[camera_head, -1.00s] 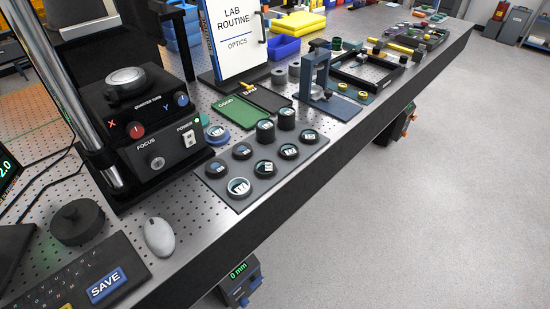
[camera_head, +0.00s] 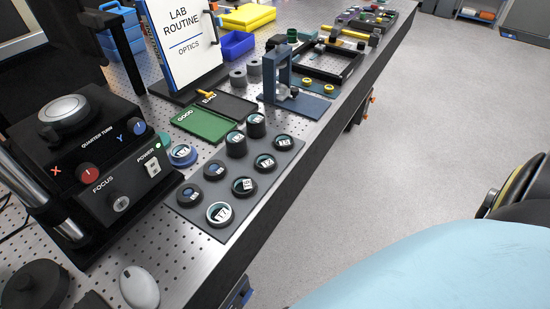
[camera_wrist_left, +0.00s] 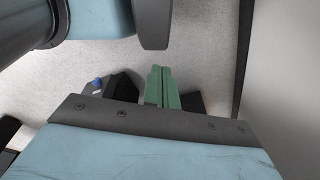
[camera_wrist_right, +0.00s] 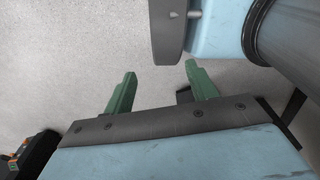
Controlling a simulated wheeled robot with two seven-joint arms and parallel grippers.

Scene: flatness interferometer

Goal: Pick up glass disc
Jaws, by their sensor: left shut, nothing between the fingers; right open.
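Several round glass discs in dark holders sit on a grey mat (camera_head: 212,226) near the bench's front edge in the head view. One disc with a white rim (camera_head: 219,213) is at the mat's near corner; another sits in a blue ring (camera_head: 181,155) just off the mat. Which one is the task's disc I cannot tell. My left gripper (camera_wrist_left: 161,72) is shut and empty above the floor in its wrist view. My right gripper (camera_wrist_right: 160,74) is open and empty above the floor in its wrist view. Neither gripper shows in the head view.
A black instrument (camera_head: 107,170) with red and blue knobs stands left of the mat. A green GOOD tray (camera_head: 204,126) and a dark BAD tray (camera_head: 232,107) lie behind it. A blue stand (camera_head: 277,75) is further right. A mouse (camera_head: 139,286) lies in front.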

